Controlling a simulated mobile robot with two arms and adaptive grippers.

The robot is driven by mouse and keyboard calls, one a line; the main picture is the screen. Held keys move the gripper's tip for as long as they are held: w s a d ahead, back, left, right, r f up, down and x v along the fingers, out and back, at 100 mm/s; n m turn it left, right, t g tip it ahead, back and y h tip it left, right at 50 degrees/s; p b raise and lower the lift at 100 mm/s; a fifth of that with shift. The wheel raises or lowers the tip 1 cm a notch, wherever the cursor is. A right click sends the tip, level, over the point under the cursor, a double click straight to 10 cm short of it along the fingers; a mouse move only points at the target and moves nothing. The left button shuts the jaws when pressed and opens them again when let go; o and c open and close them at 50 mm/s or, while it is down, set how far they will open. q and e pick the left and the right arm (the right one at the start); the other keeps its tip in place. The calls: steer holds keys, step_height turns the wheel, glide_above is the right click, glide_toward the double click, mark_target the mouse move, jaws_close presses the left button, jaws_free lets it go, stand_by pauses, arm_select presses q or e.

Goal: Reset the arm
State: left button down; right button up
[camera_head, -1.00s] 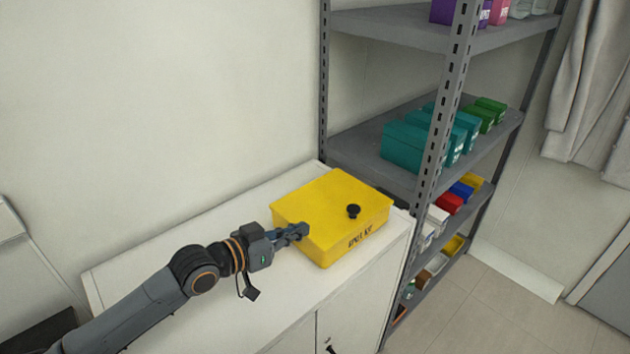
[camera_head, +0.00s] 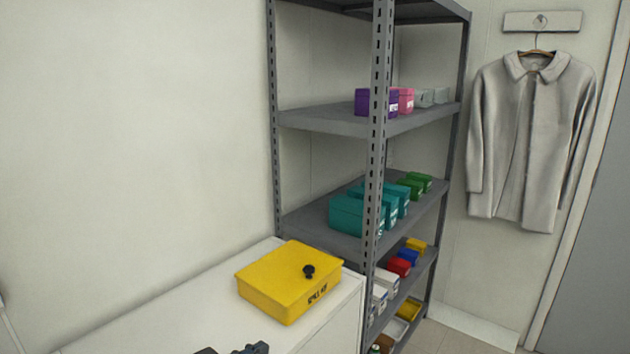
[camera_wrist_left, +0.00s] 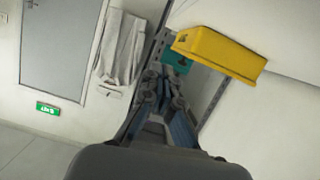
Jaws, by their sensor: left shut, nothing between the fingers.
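My left gripper (camera_head: 256,349) shows only as a dark tip at the bottom edge of the head view, in front of the white cabinet (camera_head: 160,308). In the left wrist view my left gripper (camera_wrist_left: 170,82) has its fingers together with nothing between them. The rest of my left arm is out of the head view. My right gripper is not in view.
A yellow lidded box (camera_head: 285,285) with a black knob sits on the cabinet, apart from the gripper. A grey metal shelf rack (camera_head: 335,122) with coloured boxes stands to the right. A grey coat (camera_head: 530,140) hangs on the far wall.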

arm_select(q)
steer(key=s+f+n+g+y, duration=0.1)
steer(key=s+f+g+y, duration=0.25)
steer(key=s+f, duration=0.7)
steer(key=s+a+f+n+g+y, duration=0.2)
steer(key=s+a+f+y, duration=0.15)
steer(key=s, duration=0.55)
steer(key=s+a+f+n+g+y, duration=0.2)
steer(key=s+a, duration=0.3)
steer(key=s, duration=0.4)
step_height(320, 180, down, 28)
steer(key=s+g, duration=0.2)
steer(key=s+a+f, duration=0.3)
steer(key=s+f, duration=1.1)
steer(key=s, duration=0.1)
steer(key=shift+s+a+f+m+g+y, duration=0.2)
steer(key=shift+s+f+m+g+y, duration=0.15)
steer(key=shift+g, duration=0.1)
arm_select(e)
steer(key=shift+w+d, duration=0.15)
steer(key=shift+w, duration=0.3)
